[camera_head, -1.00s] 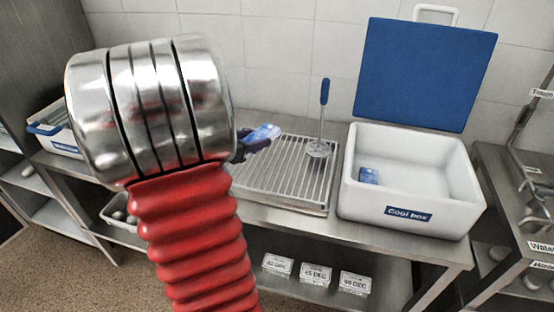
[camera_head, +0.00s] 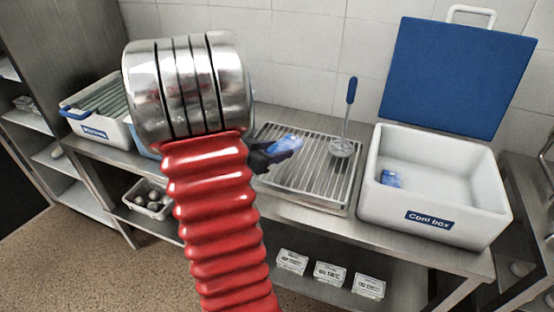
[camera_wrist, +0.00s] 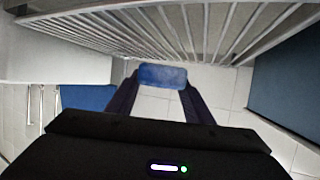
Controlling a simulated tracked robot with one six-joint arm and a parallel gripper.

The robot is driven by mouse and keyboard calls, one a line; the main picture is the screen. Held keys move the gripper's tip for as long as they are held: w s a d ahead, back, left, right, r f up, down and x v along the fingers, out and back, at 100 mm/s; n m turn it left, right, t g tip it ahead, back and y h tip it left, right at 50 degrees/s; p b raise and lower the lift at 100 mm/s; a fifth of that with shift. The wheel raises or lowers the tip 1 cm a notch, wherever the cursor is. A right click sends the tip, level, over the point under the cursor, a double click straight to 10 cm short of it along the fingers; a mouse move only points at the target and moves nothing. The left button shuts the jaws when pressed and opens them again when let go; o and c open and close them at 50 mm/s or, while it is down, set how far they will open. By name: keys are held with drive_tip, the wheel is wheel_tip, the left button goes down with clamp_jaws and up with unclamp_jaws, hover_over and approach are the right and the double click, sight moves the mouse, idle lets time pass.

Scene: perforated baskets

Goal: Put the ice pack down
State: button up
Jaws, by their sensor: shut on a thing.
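A blue ice pack (camera_head: 286,144) is held between the dark fingers of my gripper (camera_head: 270,152), over the left part of the slatted metal rack (camera_head: 318,196). In the wrist view the ice pack (camera_wrist: 162,76) sits between both fingertips of my gripper (camera_wrist: 161,84). My gripper is shut on it. Whether the pack touches the rack is hard to tell. My red and silver arm hides part of the bench to the left of the gripper. Another blue pack (camera_head: 391,179) lies inside the white cool box (camera_head: 435,218).
The cool box's blue lid (camera_head: 455,75) stands open behind it. A skimmer with a blue handle (camera_head: 350,92) stands upright at the rack's back right. A white bin (camera_head: 88,130) stands on the bench at left. Labelled boxes (camera_head: 330,274) sit on the lower shelf.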

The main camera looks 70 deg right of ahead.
drive_tip(key=shift+f, duration=2)
drive_tip(key=shift+f, duration=0.15)
drive_tip(key=o, duration=1.1)
drive_tip(key=shift+o, duration=0.2)
drive_tip(key=shift+w+a+r, duration=0.3)
drive_tip(key=shift+a+r, duration=0.05)
drive_tip(key=shift+a, duration=0.05)
drive_tip(key=v, duration=1.1)
drive_tip(key=shift+s, duration=0.15)
